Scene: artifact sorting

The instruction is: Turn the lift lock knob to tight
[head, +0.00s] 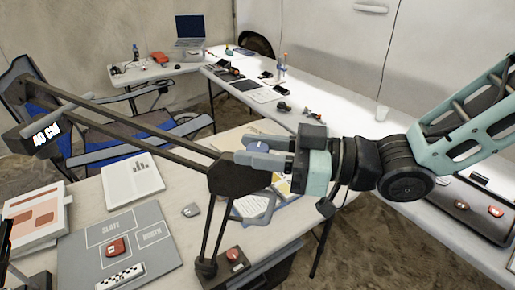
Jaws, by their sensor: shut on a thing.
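A dark jointed stand arm with a "40 CM" tag (46,133) reaches over the near table to a dark angular hub (238,177). My gripper (246,150) comes in from the right, with its grey fingers level at the upper edge of the hub. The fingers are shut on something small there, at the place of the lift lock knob. The knob is mostly hidden by the fingers, so its turn position and any tight mark cannot be read.
A grey sorting mat (150,235) with a red piece (116,247) and a scale bar lies on the near table. A red-button box (234,256) stands by the stand's foot. A blue chair (110,140) is behind. A long table (330,125) holds tools and a laptop (190,30).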

